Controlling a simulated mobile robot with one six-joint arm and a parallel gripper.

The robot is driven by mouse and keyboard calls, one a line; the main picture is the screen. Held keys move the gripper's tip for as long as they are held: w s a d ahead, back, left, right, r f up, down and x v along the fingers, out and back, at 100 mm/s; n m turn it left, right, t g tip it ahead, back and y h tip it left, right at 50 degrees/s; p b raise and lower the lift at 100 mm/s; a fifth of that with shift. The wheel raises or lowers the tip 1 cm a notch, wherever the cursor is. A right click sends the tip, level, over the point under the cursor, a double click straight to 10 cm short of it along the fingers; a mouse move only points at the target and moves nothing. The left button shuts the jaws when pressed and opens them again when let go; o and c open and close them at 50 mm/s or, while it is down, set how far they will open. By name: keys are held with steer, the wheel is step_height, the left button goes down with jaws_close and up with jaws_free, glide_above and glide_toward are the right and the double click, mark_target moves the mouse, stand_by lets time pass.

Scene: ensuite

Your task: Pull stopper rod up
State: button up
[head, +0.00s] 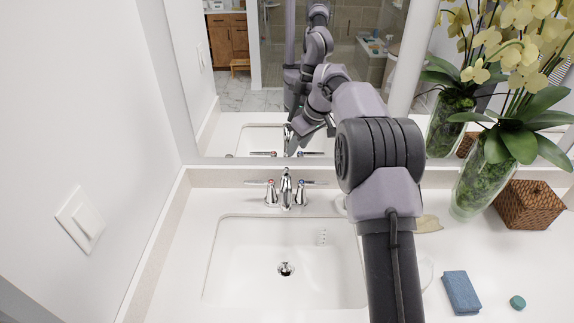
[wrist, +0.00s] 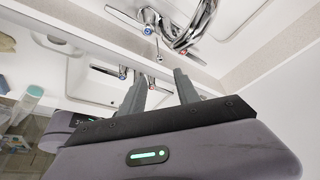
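The chrome faucet (head: 286,190) stands at the back of the sink, with a lever handle on each side. A small stopper rod top (head: 284,170) seems to show at the faucet's back, though it is tiny there. In the wrist view a thin rod with a round knob (wrist: 159,55) sticks out by the faucet (wrist: 190,25). My gripper (wrist: 160,80) is open and empty, its two grey fingers pointing toward the rod knob but apart from it. In the head view my gripper (head: 290,136) is small and partly dark, above the faucet in front of the mirror.
The white sink (head: 240,270) has a drain (head: 286,269) in its floor. A mirror (head: 235,110) rises close behind the faucet and reflects my arm. A glass vase (head: 478,185), wicker box (head: 530,204), blue cloth (head: 461,292) and green round item (head: 517,302) stand at right.

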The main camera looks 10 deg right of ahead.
mark_target(287, 168)
steer(key=b+x, duration=0.2)
steer(key=x, duration=1)
steer(key=shift+r, duration=0.1)
jaws_close()
stand_by(0.9)
